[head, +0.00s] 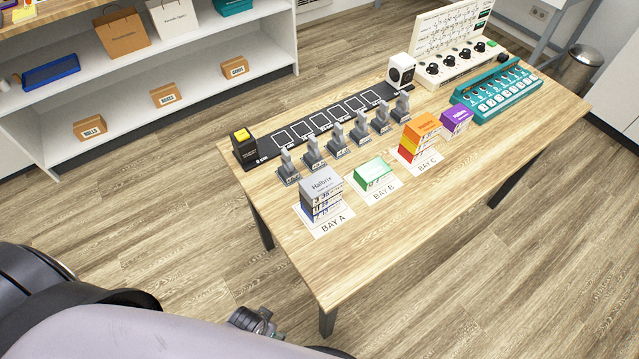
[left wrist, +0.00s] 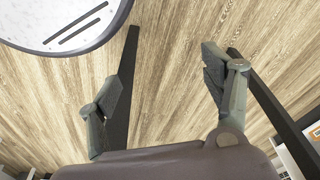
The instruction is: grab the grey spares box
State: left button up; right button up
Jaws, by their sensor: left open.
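A grey box (head: 321,186) with a "Halbrix" label lies on top of a stack with blue boxes (head: 323,214) under it. The stack stands on the white BAY A card (head: 335,228), near the table's front left edge. My left gripper (head: 258,320) shows partly at the bottom of the head view, in front of the table and well apart from the grey box. In the left wrist view the left gripper (left wrist: 160,78) is open and empty, with wooden floor between its fingers. The grey box is not in that view. My right gripper is not in view.
A green box (head: 373,178) is on BAY B, and an orange stack (head: 418,138) is on BAY C. A purple box (head: 456,120) lies beside it. Several grey upright pieces (head: 337,140) stand behind the bays. The table's front part (head: 430,220) is clear.

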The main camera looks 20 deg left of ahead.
pick_arm(q)
jog(key=w+d+r+t, duration=0.1)
jog(key=w+r, duration=0.2)
jog(key=r, duration=0.7)
jog(key=w+r, duration=0.3)
jog(key=r, duration=0.6)
jog(key=w+d+r+t, duration=0.1)
jog(key=w+r, duration=0.2)
jog(key=r, duration=0.7)
jog(key=w+d+r+m+t+h, duration=0.1)
jog(key=w+d+r+m+h, duration=0.35)
jog(key=w+d+r, duration=0.4)
jog(key=w+a+r+g+y, duration=0.2)
jog(key=w+a+r, duration=0.5)
jog(key=a+r, duration=0.3)
jog(key=p, duration=0.2)
send_near(320, 182)
jog(key=shift+m, duration=0.45)
jog(key=x, duration=0.5)
jog(key=shift+f, duration=0.25)
jog(key=shift+p+x, duration=0.65)
jog(key=shift+x, duration=1.95)
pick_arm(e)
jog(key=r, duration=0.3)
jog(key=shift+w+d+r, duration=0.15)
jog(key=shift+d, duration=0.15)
pick_arm(q)
jog(key=shift+r, duration=0.1)
jog(key=shift+c, duration=0.5)
